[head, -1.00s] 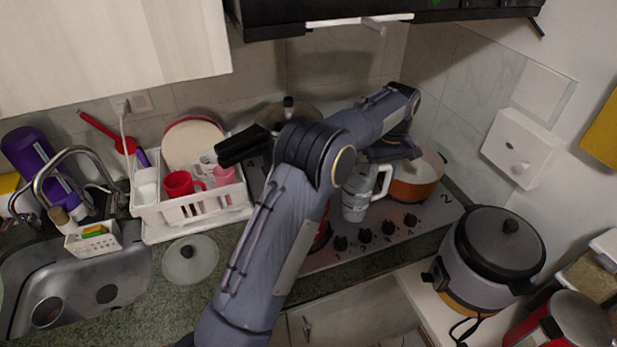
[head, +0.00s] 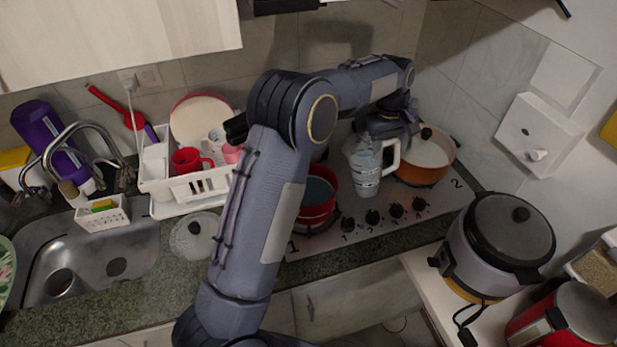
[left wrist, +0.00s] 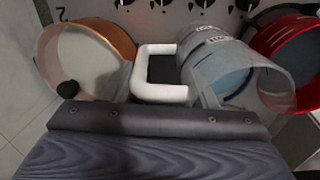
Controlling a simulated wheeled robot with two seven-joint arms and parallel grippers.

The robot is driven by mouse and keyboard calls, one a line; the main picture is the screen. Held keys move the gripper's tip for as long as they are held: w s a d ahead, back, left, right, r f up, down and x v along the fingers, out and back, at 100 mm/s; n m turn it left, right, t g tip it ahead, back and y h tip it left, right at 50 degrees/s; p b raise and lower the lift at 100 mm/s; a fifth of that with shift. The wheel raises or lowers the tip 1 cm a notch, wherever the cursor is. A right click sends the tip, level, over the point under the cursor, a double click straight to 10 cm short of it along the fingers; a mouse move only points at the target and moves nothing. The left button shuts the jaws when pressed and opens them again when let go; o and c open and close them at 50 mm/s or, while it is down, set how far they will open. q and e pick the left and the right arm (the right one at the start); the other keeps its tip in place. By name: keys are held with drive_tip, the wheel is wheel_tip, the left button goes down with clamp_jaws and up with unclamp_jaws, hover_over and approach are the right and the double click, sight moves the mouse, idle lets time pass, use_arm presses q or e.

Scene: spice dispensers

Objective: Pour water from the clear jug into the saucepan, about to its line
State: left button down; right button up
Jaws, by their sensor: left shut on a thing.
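The clear jug (head: 366,170) with a white handle (head: 390,156) is close to upright above the stove. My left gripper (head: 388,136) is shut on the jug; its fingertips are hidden. In the left wrist view the jug (left wrist: 215,55) shows bluish inside, and its white handle (left wrist: 161,94) lies just before my gripper. A red pan (head: 318,197) with a bluish inside sits left of the jug, partly behind my arm. It also shows in the left wrist view (left wrist: 263,38). I see no fill line. My right gripper is out of view.
An orange pot (head: 420,174) with whitish contents stands right of the jug. Stove knobs (head: 372,217) line the front edge. A white dish rack (head: 190,186) and a glass lid (head: 195,236) are left. A rice cooker (head: 500,245) stands at right.

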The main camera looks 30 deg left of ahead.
use_arm(q)
drive_tip(key=s+a+r+t+h, duration=0.4)
drive_tip(key=shift+s+a+r, duration=0.2)
drive_tip(key=shift+s+r, duration=0.05)
drive_tip(key=shift+r, duration=0.15)
idle(0.4)
drive_tip(key=shift+s+a+r+t, duration=0.1)
drive_tip(key=shift+a+t, duration=0.05)
drive_tip(key=shift+t, duration=0.15)
drive_tip(key=shift+h, duration=0.3)
drive_tip(key=shift+r, duration=0.15)
drive_tip(key=shift+s+a+r+t+h, duration=0.25)
drive_tip(key=shift+r+t+h, duration=0.1)
drive_tip(key=shift+r+t, duration=0.1)
drive_tip(key=shift+s+a+r+t+h, duration=0.25)
drive_tip(key=shift+r+t+h, duration=0.1)
drive_tip(key=shift+r, duration=0.05)
idle(2.2)
